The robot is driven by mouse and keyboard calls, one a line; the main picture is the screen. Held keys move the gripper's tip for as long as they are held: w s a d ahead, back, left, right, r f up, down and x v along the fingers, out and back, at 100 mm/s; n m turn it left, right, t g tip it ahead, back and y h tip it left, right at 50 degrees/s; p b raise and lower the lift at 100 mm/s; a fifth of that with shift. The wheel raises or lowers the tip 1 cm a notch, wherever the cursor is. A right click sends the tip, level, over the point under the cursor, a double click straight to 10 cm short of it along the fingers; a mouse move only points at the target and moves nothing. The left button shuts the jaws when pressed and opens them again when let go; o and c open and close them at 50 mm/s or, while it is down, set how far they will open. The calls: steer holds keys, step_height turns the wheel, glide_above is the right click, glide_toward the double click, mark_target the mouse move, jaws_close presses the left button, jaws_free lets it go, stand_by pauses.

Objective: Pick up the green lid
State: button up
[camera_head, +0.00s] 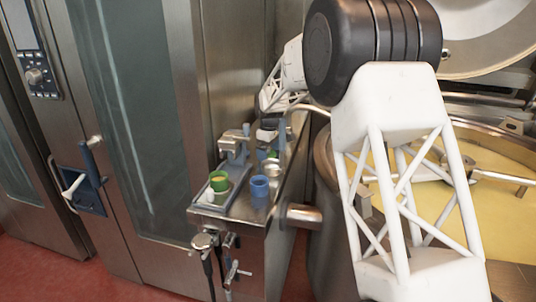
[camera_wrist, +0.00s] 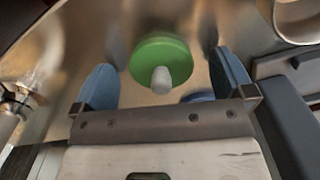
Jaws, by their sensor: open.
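The green lid (camera_wrist: 152,50) is a round disc with a pale knob, seen in the wrist view ahead of my gripper (camera_wrist: 165,76). The two blue fingers are spread wide, with the lid between them in the picture and nothing held. I cannot tell how far the fingertips are from it. In the head view my gripper (camera_head: 268,136) is small and low over the back of the metal ledge. A bit of green (camera_head: 273,154) shows just below it, probably the lid, mostly hidden.
Steel cabinet doors (camera_head: 130,110) are at left; a large kettle (camera_head: 500,190) is at right.

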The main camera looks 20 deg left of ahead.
steer(key=shift+c, duration=0.5)
steer(key=c, duration=0.9)
steer(key=shift+r, duration=5)
steer(key=shift+d, duration=0.1)
